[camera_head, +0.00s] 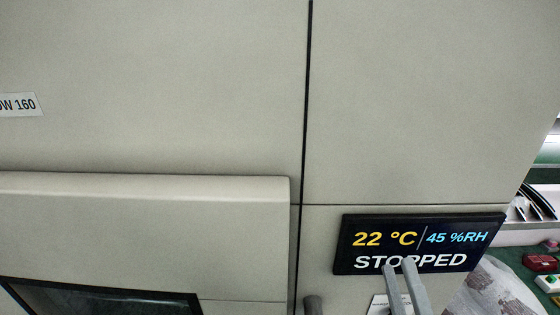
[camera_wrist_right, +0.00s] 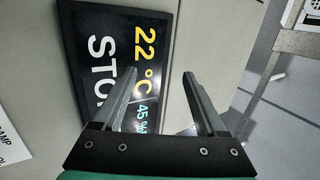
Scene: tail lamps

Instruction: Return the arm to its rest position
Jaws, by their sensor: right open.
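My right gripper (camera_head: 405,268) shows at the bottom right of the head view, its two grey fingers in front of the lower part of a black display panel. In the right wrist view, my right gripper (camera_wrist_right: 160,75) has its fingers spread wide apart with nothing between them.
The black display panel (camera_head: 480,222) on the beige cabinet (camera_head: 420,110) reads 22 °C, 45 %RH and STOPPED; it also shows in the right wrist view (camera_wrist_right: 110,60). A raised cabinet door (camera_head: 150,230) is at lower left. At far right are a red item (camera_head: 540,262) and a plastic-wrapped item (camera_head: 495,290).

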